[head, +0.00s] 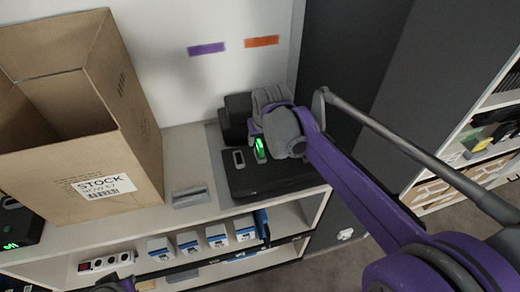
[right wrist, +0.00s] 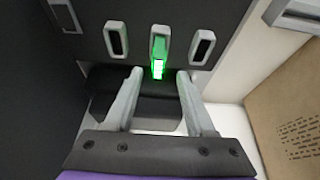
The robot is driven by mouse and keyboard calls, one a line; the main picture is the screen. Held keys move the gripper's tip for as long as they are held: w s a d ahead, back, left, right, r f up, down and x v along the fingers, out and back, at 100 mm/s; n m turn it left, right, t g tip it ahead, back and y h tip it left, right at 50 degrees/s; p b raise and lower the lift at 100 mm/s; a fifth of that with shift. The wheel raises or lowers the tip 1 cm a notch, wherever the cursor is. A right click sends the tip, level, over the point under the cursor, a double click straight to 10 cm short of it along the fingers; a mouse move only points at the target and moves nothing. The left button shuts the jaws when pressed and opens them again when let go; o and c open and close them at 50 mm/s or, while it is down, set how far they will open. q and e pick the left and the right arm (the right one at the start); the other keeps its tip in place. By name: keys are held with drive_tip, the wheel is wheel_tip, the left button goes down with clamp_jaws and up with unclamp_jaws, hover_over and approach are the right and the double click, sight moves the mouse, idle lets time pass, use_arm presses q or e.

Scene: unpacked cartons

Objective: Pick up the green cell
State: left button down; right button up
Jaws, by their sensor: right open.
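The green cell (head: 260,150) glows in the top of a black dock (head: 262,180) on the shelf top in the head view. In the right wrist view the cell (right wrist: 159,55) is upright in its slot, with a bright lit lower end. My right gripper (right wrist: 159,75) is open and empty, and its two fingertips appear on either side of the cell's lower end. I cannot tell whether they touch it. In the head view the right gripper (head: 262,125) is just above and behind the cell. My left gripper's jaws do not show.
Dark cabinet panels (head: 345,60) rise to the right.

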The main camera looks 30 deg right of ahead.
sight(260, 144)
drive_tip(key=x, duration=0.5)
drive_tip(key=shift+s+d, duration=0.1)
clamp_jaws()
drive_tip(key=shift+s, duration=0.1)
idle(1.1)
